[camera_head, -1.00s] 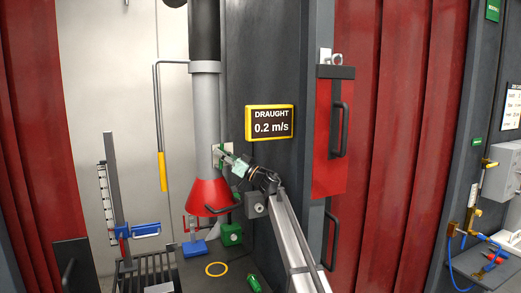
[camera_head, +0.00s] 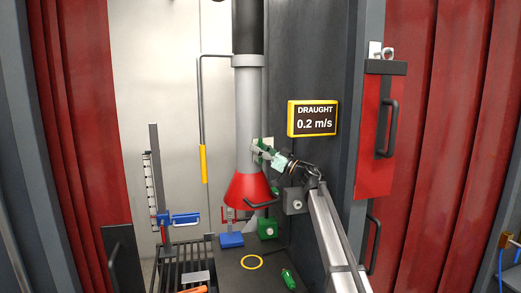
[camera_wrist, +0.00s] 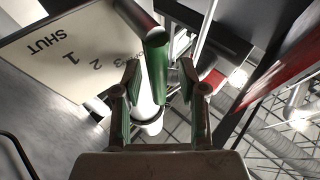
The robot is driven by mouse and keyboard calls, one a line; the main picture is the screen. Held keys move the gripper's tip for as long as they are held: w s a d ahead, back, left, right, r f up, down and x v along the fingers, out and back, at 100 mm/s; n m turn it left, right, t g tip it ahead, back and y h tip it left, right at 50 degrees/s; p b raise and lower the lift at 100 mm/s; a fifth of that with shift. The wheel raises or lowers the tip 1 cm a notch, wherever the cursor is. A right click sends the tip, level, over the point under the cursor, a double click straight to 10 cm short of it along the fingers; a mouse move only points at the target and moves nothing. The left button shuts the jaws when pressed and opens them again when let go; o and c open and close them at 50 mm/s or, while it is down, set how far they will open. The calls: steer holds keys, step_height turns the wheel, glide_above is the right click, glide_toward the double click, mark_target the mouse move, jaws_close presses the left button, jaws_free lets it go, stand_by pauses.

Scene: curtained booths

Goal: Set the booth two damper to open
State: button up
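The damper's pale scale plate (camera_wrist: 75,55) in the wrist view reads SHUT, then 1, 2 and further blurred marks. A green lever handle (camera_wrist: 156,65) stands off beside it, near the numbered part; the open mark is not readable. My gripper (camera_wrist: 160,75) is open, with its green-padded fingers on either side of the handle and gaps visible. In the head view my gripper (camera_head: 268,158) is beside the grey duct (camera_head: 248,115), close to the plate, and hides most of the lever. The draught display (camera_head: 312,119) reads 0.2 m/s.
A red hood (camera_head: 247,191) with a dark handle hangs under the duct. Below are a green block (camera_head: 267,230), a blue block (camera_head: 231,240) and a yellow ring (camera_head: 251,262). A red panel (camera_head: 373,145) hangs right of my arm.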

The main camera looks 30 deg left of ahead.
step_height(320, 180, up, 10)
steer(key=shift+r, duration=0.1)
stand_by(0.6)
